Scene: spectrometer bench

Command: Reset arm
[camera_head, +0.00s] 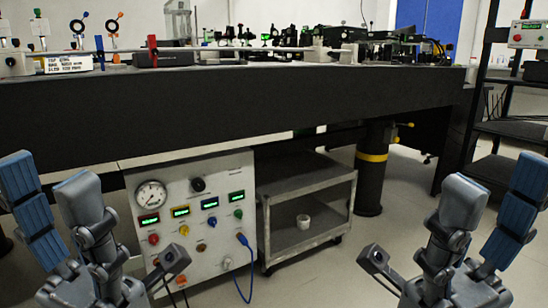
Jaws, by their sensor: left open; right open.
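My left gripper (110,205) is at the lower left of the head view, in front of the white control panel. Its fingers are spread, with blue pads on the outer one, and nothing is between them. My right gripper (440,220) is at the lower right over the open floor. It is also open and empty. Both grippers point upward and stand apart from the bench. The wrists and arms below them are cut off by the bottom of the picture.
A dark optical bench (300,105) with optics on top spans the background. Under it stand a control panel (215,259) with a gauge and a grey cart (308,185) holding a small white cup (303,221). A black shelf rack (515,130) is at right. Floor (390,215) between is clear.

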